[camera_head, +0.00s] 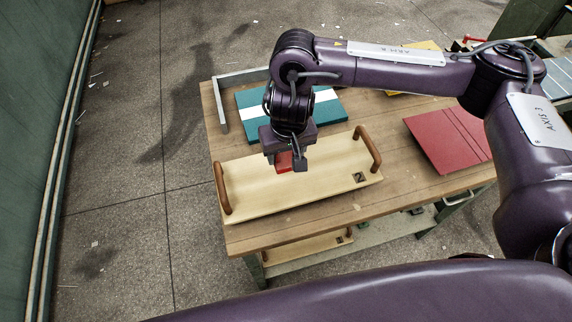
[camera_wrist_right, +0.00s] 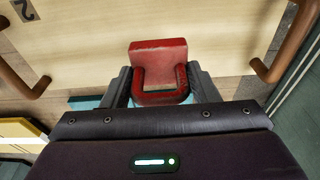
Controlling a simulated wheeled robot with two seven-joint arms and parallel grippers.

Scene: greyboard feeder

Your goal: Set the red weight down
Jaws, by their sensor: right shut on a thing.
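The red weight (camera_head: 284,163) shows under my right gripper (camera_head: 286,165) in the head view. In the right wrist view the weight (camera_wrist_right: 158,62) has a blocky body and a loop handle, and the fingers of my right gripper (camera_wrist_right: 160,88) are shut on it. Below it is a pale wooden tray (camera_head: 270,192) with brown handles, marked 2. The tray (camera_wrist_right: 90,45) also fills much of the wrist view. I cannot tell whether the weight touches the tray. My left gripper is not in view.
The tray lies on a wooden workbench (camera_head: 330,213). A teal board with a white stripe (camera_head: 328,108) lies behind the tray, and a red board (camera_head: 440,140) lies to the right. A metal rail (camera_head: 219,107) edges the far left corner. A lower shelf (camera_head: 375,231) shows beneath.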

